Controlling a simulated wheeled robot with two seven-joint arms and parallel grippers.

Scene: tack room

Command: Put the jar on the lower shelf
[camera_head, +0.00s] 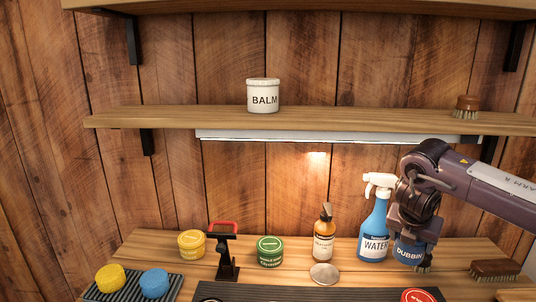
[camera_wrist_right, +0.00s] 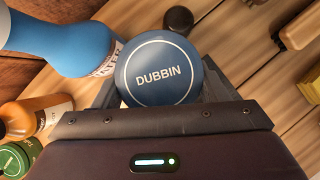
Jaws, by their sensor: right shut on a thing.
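A blue jar labelled DUBBIN (camera_head: 406,250) stands at the right of the bench, partly hidden by my right gripper (camera_head: 412,236). In the right wrist view, the jar's round blue lid (camera_wrist_right: 158,72) faces the camera between the fingers, and my right gripper (camera_wrist_right: 160,98) is shut on it. The jar looks at bench height; I cannot tell whether it touches the bench. The lower shelf (camera_head: 190,119) runs across the wall above. A white jar labelled BALM (camera_head: 263,97) stands on it, left of centre. My left gripper is not in view.
A blue WATER spray bottle (camera_head: 374,228) stands close left of the held jar. An amber bottle (camera_head: 324,236), green tin (camera_head: 270,251) and yellow tin (camera_head: 191,243) stand farther left. A brush (camera_head: 466,106) sits at the shelf's right; the shelf between it and BALM is clear.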

